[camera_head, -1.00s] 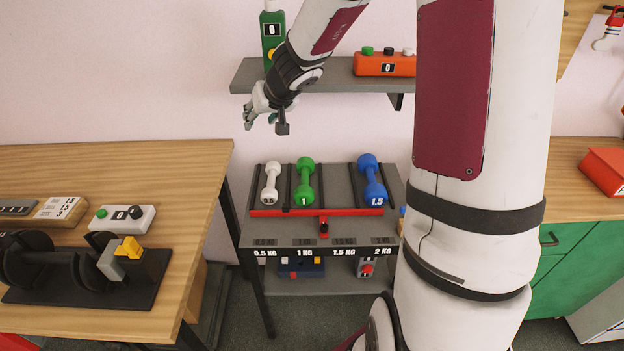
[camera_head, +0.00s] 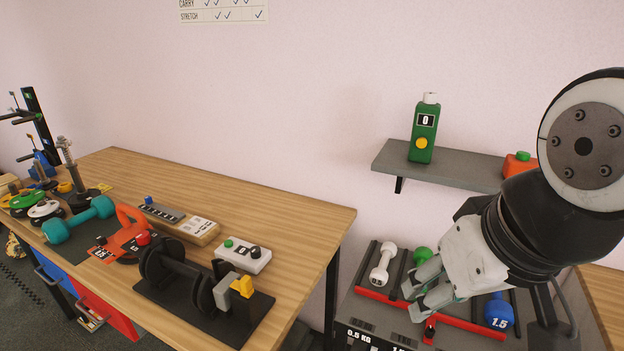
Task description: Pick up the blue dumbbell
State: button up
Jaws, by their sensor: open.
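The blue dumbbell (camera_head: 498,313), marked 1.5, lies on the grey rack at the lower right. Its lower head shows; the rest is hidden behind my gripper and arm. My gripper (camera_head: 413,304) is open and empty, with its fingers pointing to the lower left. In the picture it lies over the rack, to the left of the blue head and near the green dumbbell. I cannot tell its exact height above the rack.
A white dumbbell (camera_head: 382,263) and a partly hidden green dumbbell (camera_head: 423,257) share the rack, which has a red front bar (camera_head: 385,301). A wall shelf (camera_head: 440,165) with a green bottle (camera_head: 424,130) is above. The wooden table (camera_head: 225,205) at left holds a teal dumbbell (camera_head: 80,220) and devices.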

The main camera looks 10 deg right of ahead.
aim_at(498, 314)
jog(key=z, duration=1)
